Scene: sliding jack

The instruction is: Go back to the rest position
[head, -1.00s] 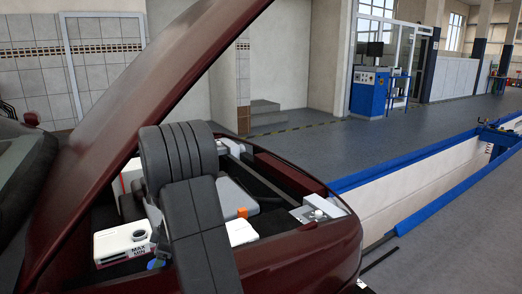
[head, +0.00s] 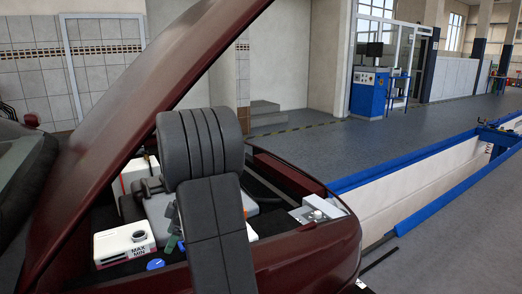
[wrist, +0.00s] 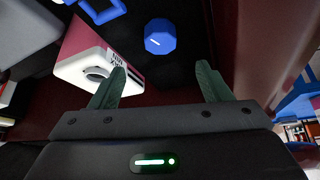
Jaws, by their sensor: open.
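My gripper (wrist: 160,88) is open and empty in the wrist view, its two grey-green fingers wide apart. Beyond the fingers lie a blue cap (wrist: 160,37) and a white reservoir (wrist: 82,70) with MAX and MIN marks. The head view shows the same blue cap (head: 155,264) and reservoir (head: 124,243) low in the engine bay. My dark arm rises in front of the bay there and hides part of it; the gripper is mostly hidden behind the arm.
The dark red car's raised hood (head: 128,140) slants over the bay on the left. The car's front edge (head: 335,262) is at the right of the bay. A blue-edged pit (head: 410,185) lies further right. Open grey floor (head: 310,150) is behind the car.

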